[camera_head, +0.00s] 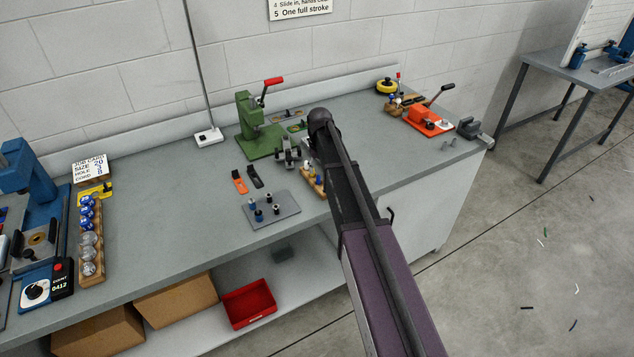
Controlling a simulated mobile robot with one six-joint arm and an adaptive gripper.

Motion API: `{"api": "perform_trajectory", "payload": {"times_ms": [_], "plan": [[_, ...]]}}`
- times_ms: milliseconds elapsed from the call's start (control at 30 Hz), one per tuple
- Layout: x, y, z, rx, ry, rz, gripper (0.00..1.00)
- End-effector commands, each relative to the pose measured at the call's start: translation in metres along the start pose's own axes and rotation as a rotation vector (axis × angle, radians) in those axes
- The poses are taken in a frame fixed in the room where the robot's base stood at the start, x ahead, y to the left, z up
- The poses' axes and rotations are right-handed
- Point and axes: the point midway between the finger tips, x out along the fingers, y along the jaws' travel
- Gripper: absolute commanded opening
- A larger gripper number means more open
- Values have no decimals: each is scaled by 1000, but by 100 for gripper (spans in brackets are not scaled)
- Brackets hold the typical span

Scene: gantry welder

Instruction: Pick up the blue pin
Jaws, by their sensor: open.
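My gripper (289,163) is over the bench, its jaws open and empty as far as I can see. It is right of the green press, behind the grey plate (287,219) with several small upright pins. One pin on the plate (253,204) looks blue at its top; the others have dark parts and are too small to tell fully. A wooden block (318,190) right of my gripper holds small yellow, white and blue pieces, among them a blue one (318,178). My arm hides part of this block.
A green press (259,130) with a red handle stands behind. Orange and black tools (240,181) lie left of my gripper. An orange toggle fixture (429,121) stands at the right. A wooden rack of balls (91,240) is at the left. Bare bench lies between rack and plate.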

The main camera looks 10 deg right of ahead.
Motion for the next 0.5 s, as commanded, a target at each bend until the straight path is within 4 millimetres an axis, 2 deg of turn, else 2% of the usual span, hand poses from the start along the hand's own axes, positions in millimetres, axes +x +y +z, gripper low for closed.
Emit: {"api": "perform_trajectory", "payload": {"times_ms": [500], "plan": [[40, -2, 2, 1, 0, 0, 62]]}}
